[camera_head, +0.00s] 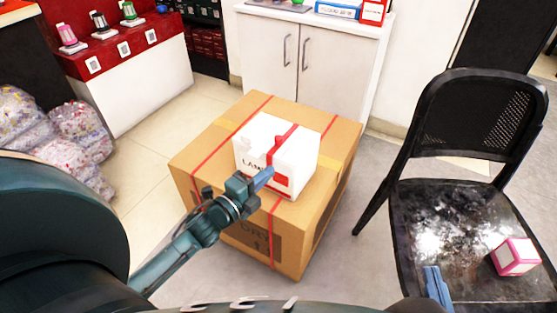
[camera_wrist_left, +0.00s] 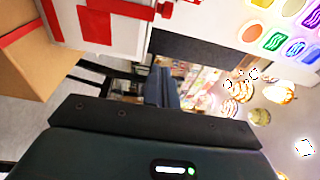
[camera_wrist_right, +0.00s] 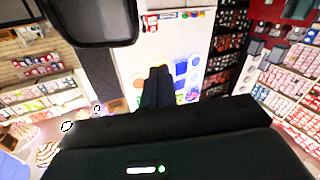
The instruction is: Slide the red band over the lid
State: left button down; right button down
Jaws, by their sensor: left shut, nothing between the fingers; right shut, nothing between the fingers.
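A white box (camera_head: 252,143) with red markings stands on a big cardboard box. A narrow red band (camera_head: 288,134) runs across its top, with a small red knot or knob on it. The white box also shows at the upper left of the left wrist view (camera_wrist_left: 127,34). My left gripper (camera_head: 264,179) is shut and empty, in front of the white box's near face; I cannot tell if it touches. My right gripper (camera_head: 433,283) is shut and empty, at the chair seat's front left in the picture. It also shows in the right wrist view (camera_wrist_right: 157,75).
The cardboard box (camera_head: 200,160) has red straps and yellow tape. A black chair (camera_head: 420,215) at the right bears a pink and white box (camera_head: 515,256). A white cabinet (camera_head: 330,65) stands behind. Clear bags (camera_head: 75,135) lie at the left.

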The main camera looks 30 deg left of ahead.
pick_arm(q)
jog(key=shift+v, duration=1)
